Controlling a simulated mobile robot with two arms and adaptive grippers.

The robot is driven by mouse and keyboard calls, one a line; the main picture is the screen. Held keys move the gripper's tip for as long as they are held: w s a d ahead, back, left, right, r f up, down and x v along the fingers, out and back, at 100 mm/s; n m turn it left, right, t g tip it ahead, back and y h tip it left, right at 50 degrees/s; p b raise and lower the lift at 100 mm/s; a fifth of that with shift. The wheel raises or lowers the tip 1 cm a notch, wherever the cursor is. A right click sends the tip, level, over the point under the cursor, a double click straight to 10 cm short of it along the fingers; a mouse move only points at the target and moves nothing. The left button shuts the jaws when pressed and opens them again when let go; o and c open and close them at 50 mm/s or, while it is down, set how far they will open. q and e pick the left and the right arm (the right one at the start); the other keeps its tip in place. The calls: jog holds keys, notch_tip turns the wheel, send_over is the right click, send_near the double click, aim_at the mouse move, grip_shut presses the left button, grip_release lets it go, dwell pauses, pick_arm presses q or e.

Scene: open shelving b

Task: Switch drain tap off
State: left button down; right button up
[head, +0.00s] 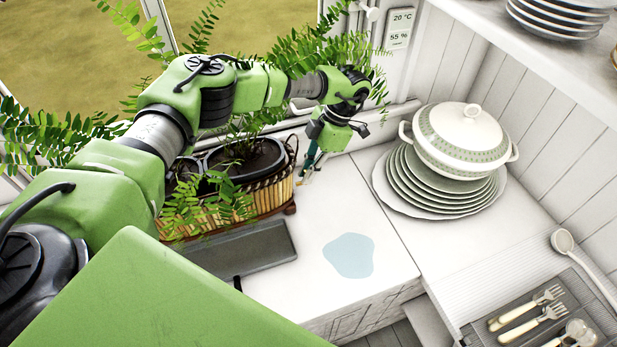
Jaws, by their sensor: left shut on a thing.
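My left gripper (309,168) reaches down at the right end of a wicker planter basket (270,197) on the white counter. Its jaws are shut on a small part at the basket's end, which appears to be the drain tap (304,179). The tap is tiny here and mostly covered by the fingers, so its handle position cannot be made out. A pale blue puddle (348,256) lies on the counter in front of the basket. My right gripper is not in view.
Leafy plants grow from the basket and around the window. A stack of plates (395,190) with a lidded tureen (459,138) stands to the right. A cutlery tray (480,328) and a ladle (563,242) are at the lower right. The counter around the puddle is clear.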

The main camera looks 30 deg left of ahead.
pick_arm(q)
jog(key=shift+w, duration=0.1)
jog(key=c, duration=2.1)
grip_release()
jog(key=shift+c, duration=0.2)
jog(key=v, duration=1.2)
jog(key=shift+a, duration=0.1)
